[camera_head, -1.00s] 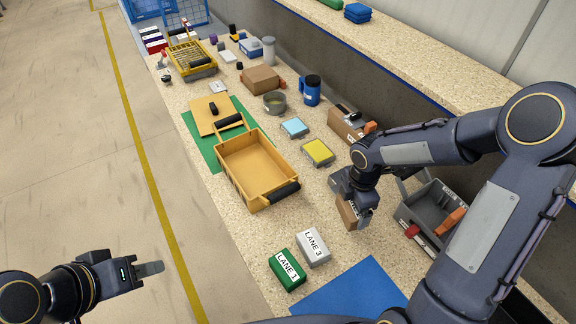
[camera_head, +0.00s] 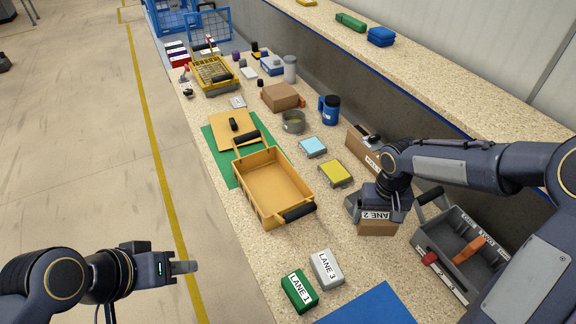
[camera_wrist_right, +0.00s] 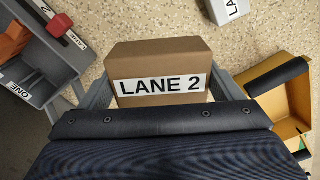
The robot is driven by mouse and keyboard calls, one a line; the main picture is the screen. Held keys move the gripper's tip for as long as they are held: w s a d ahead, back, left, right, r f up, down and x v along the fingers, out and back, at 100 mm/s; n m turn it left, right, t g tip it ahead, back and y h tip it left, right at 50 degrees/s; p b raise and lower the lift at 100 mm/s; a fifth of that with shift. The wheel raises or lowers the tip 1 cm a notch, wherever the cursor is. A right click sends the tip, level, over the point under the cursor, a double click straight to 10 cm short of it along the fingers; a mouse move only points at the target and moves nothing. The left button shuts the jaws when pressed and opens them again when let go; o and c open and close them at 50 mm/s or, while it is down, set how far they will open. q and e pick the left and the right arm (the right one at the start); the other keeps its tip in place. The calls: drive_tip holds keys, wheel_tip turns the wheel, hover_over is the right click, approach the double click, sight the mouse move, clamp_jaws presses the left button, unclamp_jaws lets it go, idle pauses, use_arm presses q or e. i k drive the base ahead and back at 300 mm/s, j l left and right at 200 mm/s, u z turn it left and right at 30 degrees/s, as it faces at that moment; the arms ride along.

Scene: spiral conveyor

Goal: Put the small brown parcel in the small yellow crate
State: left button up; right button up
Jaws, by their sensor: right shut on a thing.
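The small brown parcel (camera_head: 376,229) bears a white LANE 2 label. My right gripper (camera_head: 376,212) is shut on it, over the worktop between the yellow crate and a grey tote. In the right wrist view the parcel (camera_wrist_right: 158,60) sits between the two grey fingers, label towards the camera. I cannot tell whether it touches the worktop. The yellow crate (camera_head: 242,183) with black handles stands left of the parcel, partly on a green mat, and looks empty. Its corner shows at the right of the wrist view (camera_wrist_right: 262,82). My left gripper (camera_head: 184,267) is over the floor, seen edge-on and apparently empty.
The grey tote (camera_head: 432,243) with red and orange parts stands right of the parcel. Green LANE 1 (camera_head: 299,291) and grey LANE 3 (camera_head: 326,269) boxes lie in front.

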sight(272, 192)
drive_tip(key=i+j+z, duration=0.25)
drive_tip(key=j+z, duration=0.25)
drive_tip(key=i+j+z, duration=0.1)
drive_tip(key=j+z, duration=0.2)
drive_tip(key=j, duration=0.15)
drive_tip(key=i+j, duration=0.1)
drive_tip(key=j, duration=0.4)
drive_tip(key=i+j+z, duration=0.1)
drive_tip(key=j, duration=0.95)
drive_tip(key=i+j, duration=0.15)
drive_tip(key=j, duration=0.4)
drive_tip(key=z, duration=0.05)
